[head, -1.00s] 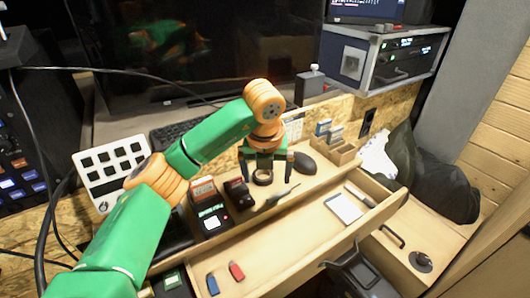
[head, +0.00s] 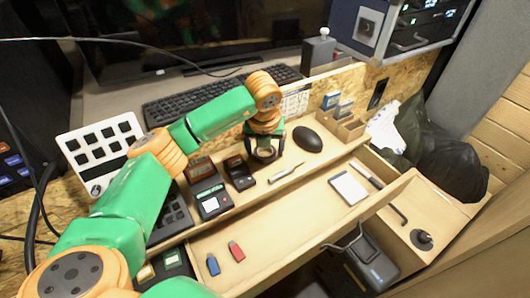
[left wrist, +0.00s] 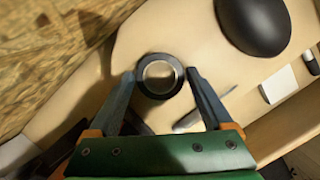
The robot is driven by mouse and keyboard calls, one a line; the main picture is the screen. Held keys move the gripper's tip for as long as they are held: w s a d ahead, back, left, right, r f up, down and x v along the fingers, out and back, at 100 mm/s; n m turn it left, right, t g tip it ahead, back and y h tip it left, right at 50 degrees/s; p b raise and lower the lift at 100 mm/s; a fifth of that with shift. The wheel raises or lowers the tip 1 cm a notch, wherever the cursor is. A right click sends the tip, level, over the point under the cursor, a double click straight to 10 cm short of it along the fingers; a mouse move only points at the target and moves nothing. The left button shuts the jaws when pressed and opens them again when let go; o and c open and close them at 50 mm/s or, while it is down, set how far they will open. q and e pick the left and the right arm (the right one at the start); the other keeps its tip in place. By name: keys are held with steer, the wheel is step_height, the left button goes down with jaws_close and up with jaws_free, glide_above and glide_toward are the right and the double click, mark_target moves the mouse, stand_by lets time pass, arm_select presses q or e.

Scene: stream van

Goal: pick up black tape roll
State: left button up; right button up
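The black tape roll (head: 265,154) lies flat on the wooden shelf, behind the open drawer. In the left wrist view the roll (left wrist: 160,76) shows as a dark ring with a pale middle. My left gripper (head: 265,152) points down over the roll. In the left wrist view its two fingers (left wrist: 161,78) are spread, one on each side of the roll, with their tips close to its edge. I cannot tell whether they touch it. My right gripper is not in view.
A black mouse (head: 307,139) sits right of the roll, and a screwdriver-like tool (head: 286,172) lies in front. Small dark devices (head: 211,200) stand to the left. A keyboard (head: 205,98) is behind. The open drawer (head: 290,222) holds a notepad (head: 348,187) and two small sticks (head: 236,251).

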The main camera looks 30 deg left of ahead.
arm_select(q)
steer(key=c, duration=1)
steer(key=shift+r, duration=0.1)
